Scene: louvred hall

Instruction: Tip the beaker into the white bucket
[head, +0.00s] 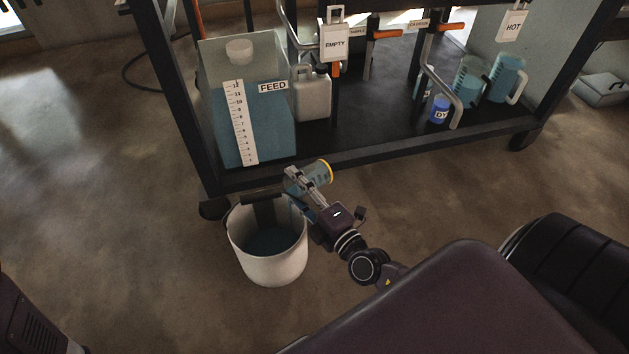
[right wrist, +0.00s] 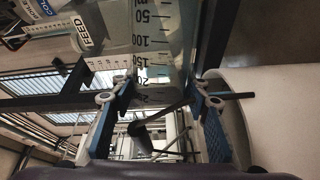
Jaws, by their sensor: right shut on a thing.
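The beaker (head: 317,177) is clear with dark graduation marks and a yellow band at its right end. It lies strongly tilted above the right rim of the white bucket (head: 284,267). My right gripper (head: 303,190) is shut on it, and the right wrist view shows the marked beaker wall (right wrist: 153,45) between the fingers. The bucket stands upright on the floor with blue-grey liquid inside. A bluish streak shows between beaker and bucket; I cannot tell whether it is liquid or a finger. My left gripper is out of view.
A dark-framed rack (head: 400,150) stands behind the bucket. It carries a FEED tank (head: 270,125), a white jug (head: 312,97), a blue DYE cup (head: 439,110) and two blue-tinted jugs (head: 507,78). Floor left of the bucket is clear.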

